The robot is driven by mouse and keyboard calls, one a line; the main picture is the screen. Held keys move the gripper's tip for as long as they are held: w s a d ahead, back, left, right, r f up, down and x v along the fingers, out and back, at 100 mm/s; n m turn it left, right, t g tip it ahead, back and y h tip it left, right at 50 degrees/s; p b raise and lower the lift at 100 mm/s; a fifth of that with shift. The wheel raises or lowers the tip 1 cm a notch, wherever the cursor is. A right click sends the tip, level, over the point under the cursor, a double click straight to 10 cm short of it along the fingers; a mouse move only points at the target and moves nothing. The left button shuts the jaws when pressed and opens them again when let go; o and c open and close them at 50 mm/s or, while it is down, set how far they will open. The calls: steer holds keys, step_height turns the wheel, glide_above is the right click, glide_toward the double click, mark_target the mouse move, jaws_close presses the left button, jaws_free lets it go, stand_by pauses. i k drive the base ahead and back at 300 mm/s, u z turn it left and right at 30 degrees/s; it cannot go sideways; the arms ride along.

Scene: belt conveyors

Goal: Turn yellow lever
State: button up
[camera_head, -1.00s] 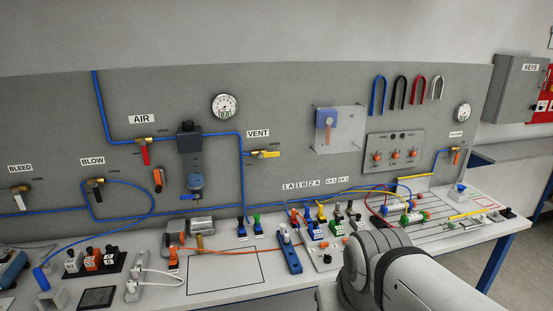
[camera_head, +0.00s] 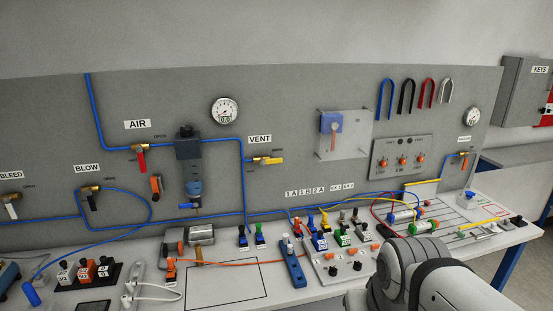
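The yellow lever (camera_head: 270,160) is on the VENT valve on the grey wall panel, near the middle of the view. It lies about level and points right from the brass valve body, on the blue air line. The VENT label (camera_head: 259,139) is just above it. My gripper is not in the view; only a grey-white part of my arm shows at the lower right, well below and right of the lever. Nothing covers the lever.
A red lever (camera_head: 142,162) hangs under AIR, and a black lever (camera_head: 91,201) under BLOW. A clear box (camera_head: 342,134) sticks out right of the yellow lever. The bench below holds several connectors, hoses and a blue stand (camera_head: 292,262).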

mark_target(262, 161)
steer(key=i, duration=0.9)
